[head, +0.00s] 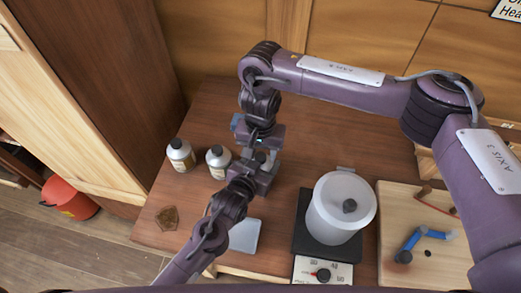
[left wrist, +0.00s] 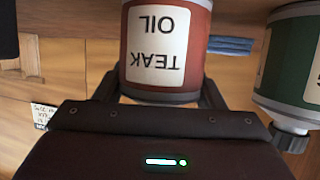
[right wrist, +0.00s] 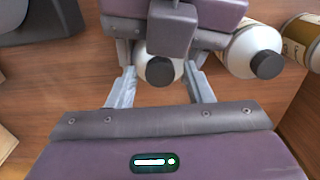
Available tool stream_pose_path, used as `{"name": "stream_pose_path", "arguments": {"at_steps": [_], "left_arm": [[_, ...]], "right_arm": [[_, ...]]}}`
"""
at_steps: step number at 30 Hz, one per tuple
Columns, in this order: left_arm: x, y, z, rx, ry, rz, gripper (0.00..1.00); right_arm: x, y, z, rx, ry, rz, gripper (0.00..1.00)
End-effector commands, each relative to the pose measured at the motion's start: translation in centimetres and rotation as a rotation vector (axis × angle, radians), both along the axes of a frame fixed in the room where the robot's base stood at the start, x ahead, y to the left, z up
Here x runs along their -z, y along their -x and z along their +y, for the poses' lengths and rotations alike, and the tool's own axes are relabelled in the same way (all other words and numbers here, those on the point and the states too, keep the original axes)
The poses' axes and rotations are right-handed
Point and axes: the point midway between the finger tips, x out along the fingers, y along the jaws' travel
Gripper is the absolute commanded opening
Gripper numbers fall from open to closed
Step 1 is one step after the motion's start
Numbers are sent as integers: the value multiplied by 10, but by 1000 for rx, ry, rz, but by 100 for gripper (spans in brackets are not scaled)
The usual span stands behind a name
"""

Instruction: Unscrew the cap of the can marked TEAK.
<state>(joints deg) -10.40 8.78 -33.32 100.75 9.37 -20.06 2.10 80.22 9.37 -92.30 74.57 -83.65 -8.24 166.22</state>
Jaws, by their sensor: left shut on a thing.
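My left gripper (left wrist: 160,90) is shut on the can's body, one finger on each side. In the right wrist view the can's black cap (right wrist: 160,70) is on the can. My right gripper (right wrist: 160,90) is open, with its fingers spread on either side of the cap and apart from it. In the head view the grippers mostly hide this can.
Two more capped cans stand to the left, one (head: 218,160) close by, the other (head: 181,155) farther. A white pot (head: 330,220) stands on a dark plate at right, beside a board (head: 390,220) with a blue tool (head: 412,240). A pale blue item (head: 245,236) lies in front.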

Motion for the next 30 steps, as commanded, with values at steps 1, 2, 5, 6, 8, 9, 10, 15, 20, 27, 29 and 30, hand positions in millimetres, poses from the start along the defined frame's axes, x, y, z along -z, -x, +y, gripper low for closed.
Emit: {"name": "stream_pose_path", "arguments": {"at_steps": [1, 2, 5, 6, 8, 9, 10, 15, 20, 27, 29, 30], "left_arm": [[-1, -1, 0, 0, 1, -3, 0], [-1, -1, 0, 0, 1, -3, 0], [-1, -1, 0, 0, 1, -3, 0], [-1, -1, 0, 0, 1, -3, 0], [-1, -1, 0, 0, 1, -3, 0], [-1, -1, 0, 0, 1, -3, 0], [-1, -1, 0, 0, 1, -3, 0], [-2, -1, 0, 0, 2, -4, 0], [-2, -1, 0, 0, 2, -4, 0], [-2, -1, 0, 0, 2, -4, 0], [-2, -1, 0, 0, 2, -4, 0], [-2, -1, 0, 0, 2, -4, 0]], "right_arm": [[0, 0, 0, 0, 0, 0, 39], [0, 0, 0, 0, 0, 0, 35], [0, 0, 0, -1, 0, 0, 22], [0, 0, 0, -1, 0, 0, 17], [0, 0, 0, -1, 0, 0, 9], [0, 0, 0, -1, 0, 0, 4], [0, 0, 0, -1, 0, 0, 1], [0, 0, 0, -94, 0, 0, 1], [-1, 0, 0, -266, 0, 0, 1], [-1, 0, 0, -300, 0, 0, 1], [-1, 0, 0, -299, 0, 0, 1], [-1, 0, 0, -299, 0, 0, 31]]}}
